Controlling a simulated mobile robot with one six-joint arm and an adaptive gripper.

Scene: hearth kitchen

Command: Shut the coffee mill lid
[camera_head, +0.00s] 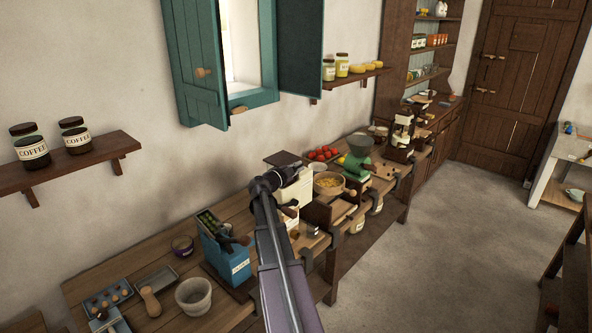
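Several mill-like devices stand along the wooden counter, and I cannot tell for sure which one the task means. A cream box-shaped mill (300,188) stands mid-counter, with a dark brown flat lid (281,158) that looks raised at its back. My gripper (268,182) shows in front of its left side and hides part of it. Whether they touch is unclear. My gripper's fingers are small and dark, so their opening cannot be made out. A blue labelled mill (226,258) with an open top full of green things stands nearer, to the left.
A grey mortar (193,296), a scoop (150,300) and a blue tray (108,297) lie near. A teal shutter (196,60) juts from the wall above. The floor (440,250) at right is clear.

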